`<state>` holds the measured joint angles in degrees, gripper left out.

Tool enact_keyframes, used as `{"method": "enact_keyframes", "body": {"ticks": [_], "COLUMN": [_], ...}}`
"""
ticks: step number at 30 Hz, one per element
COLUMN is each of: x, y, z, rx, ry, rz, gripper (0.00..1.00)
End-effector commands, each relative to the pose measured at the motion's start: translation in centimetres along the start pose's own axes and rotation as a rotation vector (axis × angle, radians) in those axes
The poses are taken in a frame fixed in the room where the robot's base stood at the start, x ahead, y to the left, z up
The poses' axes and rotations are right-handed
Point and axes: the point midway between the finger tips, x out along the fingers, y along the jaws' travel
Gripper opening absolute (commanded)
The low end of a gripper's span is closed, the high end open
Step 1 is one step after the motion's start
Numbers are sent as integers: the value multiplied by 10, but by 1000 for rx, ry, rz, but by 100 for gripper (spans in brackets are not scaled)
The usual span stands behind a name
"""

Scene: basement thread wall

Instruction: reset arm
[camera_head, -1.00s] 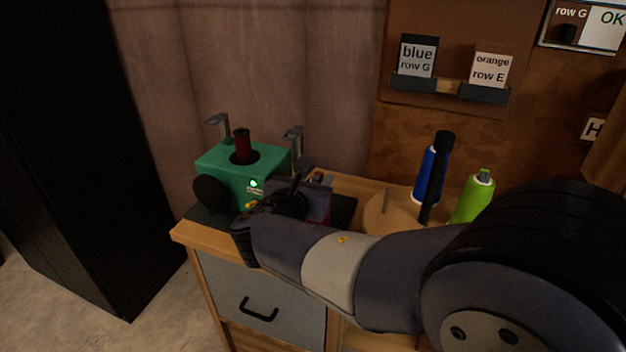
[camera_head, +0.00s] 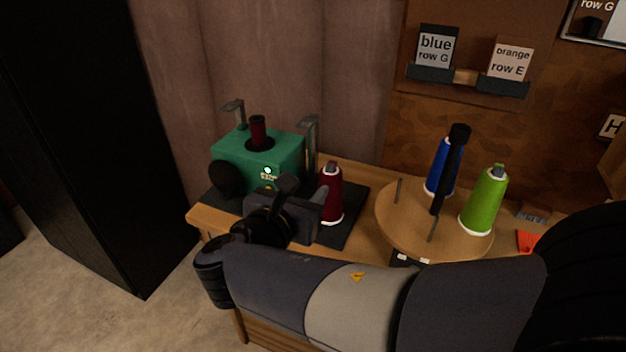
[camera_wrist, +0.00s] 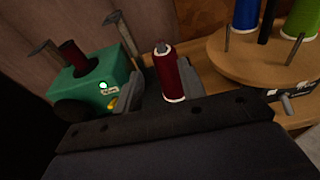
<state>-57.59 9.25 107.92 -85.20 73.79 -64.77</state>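My gripper (camera_head: 305,194) is over the left part of the bench, beside the green machine. In the wrist view its two fingers (camera_wrist: 160,78) stand apart, with a dark red thread spool (camera_wrist: 168,80) showing upright in the gap. Clear space shows between the spool and the left finger, so the gripper looks open. In the head view the spool (camera_head: 331,196) stands on the black mat (camera_head: 351,204), just right of the fingers. My arm stretches across the lower part of the head view and hides the bench front.
The green machine (camera_head: 232,150), holding a dark red tube (camera_head: 257,131), stands close left of my gripper. A round wooden stand (camera_head: 400,222) with blue (camera_head: 440,165) and green (camera_head: 484,203) spools is at right. A black cabinet (camera_head: 90,150) stands far left.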

Motion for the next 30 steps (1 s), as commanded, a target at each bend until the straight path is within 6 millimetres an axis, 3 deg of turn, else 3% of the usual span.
{"method": "enact_keyframes", "body": {"ticks": [17,30], "x": [0,64], "y": [0,-1], "z": [0,-1], "rx": [0,0], "ry": [0,0], "rz": [-2,-6], "gripper": [38,38]}}
